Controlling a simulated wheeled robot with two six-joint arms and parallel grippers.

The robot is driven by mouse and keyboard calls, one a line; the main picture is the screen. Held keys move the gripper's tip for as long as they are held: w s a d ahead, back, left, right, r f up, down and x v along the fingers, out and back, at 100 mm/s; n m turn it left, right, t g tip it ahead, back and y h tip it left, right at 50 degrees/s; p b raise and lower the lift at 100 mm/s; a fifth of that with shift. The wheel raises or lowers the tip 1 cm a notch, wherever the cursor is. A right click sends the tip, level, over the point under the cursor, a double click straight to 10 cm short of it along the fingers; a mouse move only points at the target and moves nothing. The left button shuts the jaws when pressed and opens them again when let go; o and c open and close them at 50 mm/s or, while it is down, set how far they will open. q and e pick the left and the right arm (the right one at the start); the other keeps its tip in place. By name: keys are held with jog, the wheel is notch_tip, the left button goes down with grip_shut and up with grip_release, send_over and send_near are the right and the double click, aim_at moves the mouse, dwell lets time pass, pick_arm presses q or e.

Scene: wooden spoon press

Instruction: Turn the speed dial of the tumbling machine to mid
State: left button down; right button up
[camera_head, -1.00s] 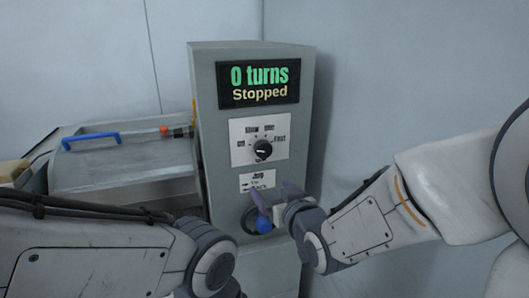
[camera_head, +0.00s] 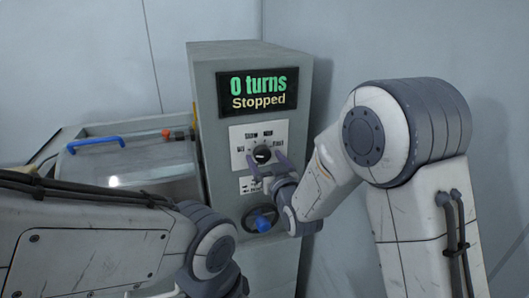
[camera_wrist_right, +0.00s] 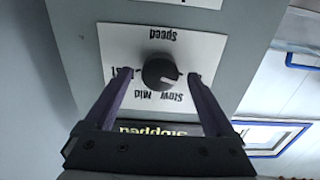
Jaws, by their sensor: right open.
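The tumbling machine's grey control cabinet (camera_head: 214,150) stands in the middle of the head view. Its black speed dial (camera_head: 262,154) sits on a white label plate below the display. My right gripper (camera_head: 266,163) is open, with its fingers at either side of the dial. In the right wrist view, the upside-down dial (camera_wrist_right: 158,70) lies between the open fingers of the right gripper (camera_wrist_right: 159,75). A pale mark shows on the dial's lower right, on the Slow side of Mid. Finger contact cannot be told. My left arm shows at lower left; its gripper is out of view.
The display (camera_head: 258,92) reads "0 turns" and "Stopped". Below the dial is a dark handwheel with a blue knob (camera_head: 263,223), close under my right wrist. A lidded box with a blue handle (camera_head: 96,143) stands left of the cabinet. A wall is at the right.

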jog(key=shift+w+a, duration=0.2)
jog(key=shift+w, duration=0.4)
